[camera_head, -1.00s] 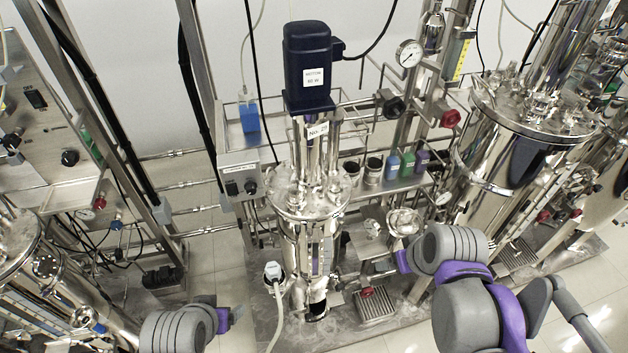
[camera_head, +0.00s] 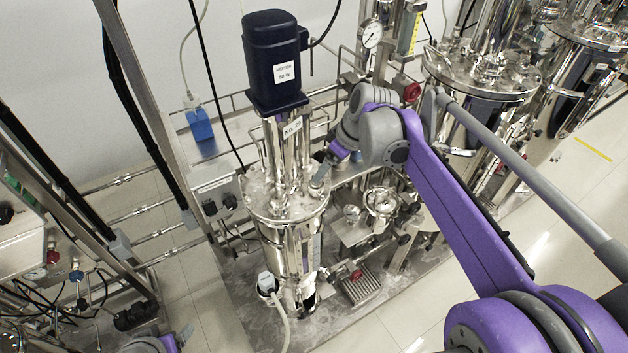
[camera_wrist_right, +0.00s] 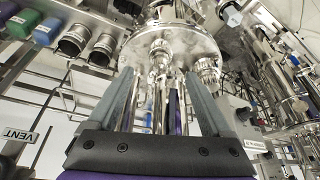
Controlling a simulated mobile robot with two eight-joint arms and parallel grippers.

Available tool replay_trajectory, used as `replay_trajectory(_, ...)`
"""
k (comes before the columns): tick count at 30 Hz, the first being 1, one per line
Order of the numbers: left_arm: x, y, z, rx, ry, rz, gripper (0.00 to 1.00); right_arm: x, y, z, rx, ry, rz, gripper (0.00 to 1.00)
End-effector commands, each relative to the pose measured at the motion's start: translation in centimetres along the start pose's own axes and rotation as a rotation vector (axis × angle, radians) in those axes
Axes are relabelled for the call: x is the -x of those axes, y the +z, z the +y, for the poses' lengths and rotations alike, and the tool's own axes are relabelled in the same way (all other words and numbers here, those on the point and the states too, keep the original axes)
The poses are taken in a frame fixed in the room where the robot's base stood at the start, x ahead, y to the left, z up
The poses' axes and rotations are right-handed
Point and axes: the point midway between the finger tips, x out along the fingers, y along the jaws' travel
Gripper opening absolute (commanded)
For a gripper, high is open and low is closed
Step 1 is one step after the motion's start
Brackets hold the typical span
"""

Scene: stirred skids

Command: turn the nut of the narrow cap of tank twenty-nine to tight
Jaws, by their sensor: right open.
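The tank marked No. 29 (camera_head: 290,238) stands upright left of the middle in the head view, under a dark blue motor (camera_head: 275,62). Its round steel lid (camera_head: 262,207) carries several shiny fittings. I cannot tell which is the narrow cap, nor how its nut is turned. My right gripper (camera_head: 322,175) is at the right side of the lid. In the right wrist view it is open (camera_wrist_right: 160,75), with steel fittings (camera_wrist_right: 160,52) beyond and between its fingers; contact is unclear. My left gripper (camera_head: 180,338) shows only partly at the bottom left edge, its fingers unclear.
Another large tank (camera_head: 480,72) stands at the right back. Floor is clear at lower right.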

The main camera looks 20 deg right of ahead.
Motion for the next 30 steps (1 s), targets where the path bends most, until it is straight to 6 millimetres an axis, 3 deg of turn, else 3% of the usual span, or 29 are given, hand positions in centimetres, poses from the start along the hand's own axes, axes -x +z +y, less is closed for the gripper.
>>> replay_trajectory(6, -0.2, 0.3, 0.0, 0.0, 0.0, -0.003, 0.82, -4.5, 0.0, 0.0, 0.001, 0.0, -0.001, 0.83)
replay_trajectory(12, -0.3, 0.4, 0.0, 0.0, 0.0, -0.004, 0.82, -7.2, 0.0, -0.1, 0.002, 0.0, -0.001, 0.83)
replay_trajectory(25, -0.3, 0.5, 0.0, 0.0, 0.0, -0.005, 0.82, -8.2, 0.0, 0.0, 0.0, 0.001, 0.0, 0.83)
replay_trajectory(30, -0.3, 0.5, 0.0, 0.0, 0.0, -0.004, 0.82, -8.2, 0.0, -0.1, 0.0, 0.001, 0.0, 0.53)
